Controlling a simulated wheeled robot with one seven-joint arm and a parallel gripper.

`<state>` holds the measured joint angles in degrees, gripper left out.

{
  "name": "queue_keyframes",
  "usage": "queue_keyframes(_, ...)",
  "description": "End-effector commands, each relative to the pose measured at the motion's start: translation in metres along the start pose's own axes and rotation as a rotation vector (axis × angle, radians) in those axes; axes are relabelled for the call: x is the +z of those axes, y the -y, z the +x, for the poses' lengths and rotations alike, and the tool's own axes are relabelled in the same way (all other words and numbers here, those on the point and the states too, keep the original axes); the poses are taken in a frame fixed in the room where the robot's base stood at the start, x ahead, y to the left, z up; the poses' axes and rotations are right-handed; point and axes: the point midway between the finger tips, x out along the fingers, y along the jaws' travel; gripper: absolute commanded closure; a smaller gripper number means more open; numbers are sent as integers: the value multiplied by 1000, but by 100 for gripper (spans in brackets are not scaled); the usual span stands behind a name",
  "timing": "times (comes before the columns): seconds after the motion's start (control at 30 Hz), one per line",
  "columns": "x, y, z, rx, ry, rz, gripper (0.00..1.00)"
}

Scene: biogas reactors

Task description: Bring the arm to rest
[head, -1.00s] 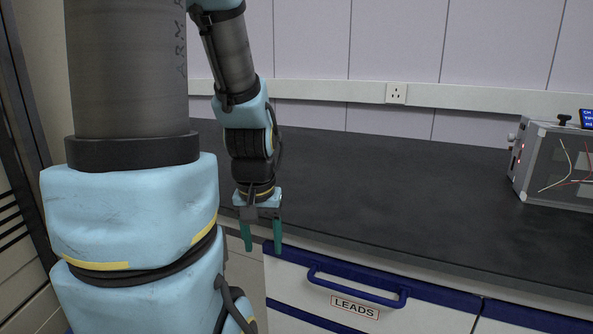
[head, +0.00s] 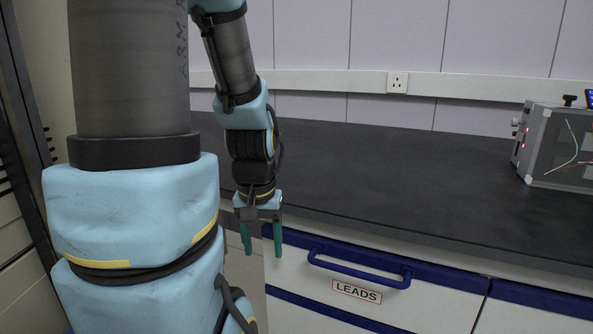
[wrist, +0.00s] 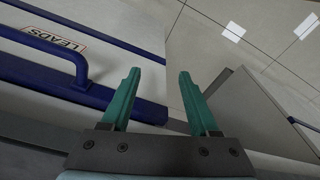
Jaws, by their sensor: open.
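My gripper (head: 262,240) points downward in the head view, in front of the counter's front edge and to the left of the drawer handle. Its two green fingers are apart with nothing between them. In the wrist view my gripper (wrist: 158,98) is also open and empty, with the floor and cabinet fronts beyond it. My arm hangs from the upper left and is bent so that the gripper faces down.
The drawer labelled LEADS (head: 357,291) is shut, with a blue handle (head: 360,270). The dark countertop (head: 400,185) is mostly bare. A grey box with wires (head: 556,148) stands at its right. A wall socket (head: 397,83) is behind.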

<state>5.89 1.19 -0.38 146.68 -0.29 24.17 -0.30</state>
Motion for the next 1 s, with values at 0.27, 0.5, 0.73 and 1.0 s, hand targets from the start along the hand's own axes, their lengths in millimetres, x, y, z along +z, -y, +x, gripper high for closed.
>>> queue_keyframes(0.27, -8, 0, -54, 0, 0, 0, 39)
queue_keyframes(0.5, -17, 0, -124, 0, 0, 0, 39)
queue_keyframes(0.73, -22, 0, -158, 0, 0, 0, 39)
queue_keyframes(1.0, -22, -1, -160, 0, 0, 0, 39)
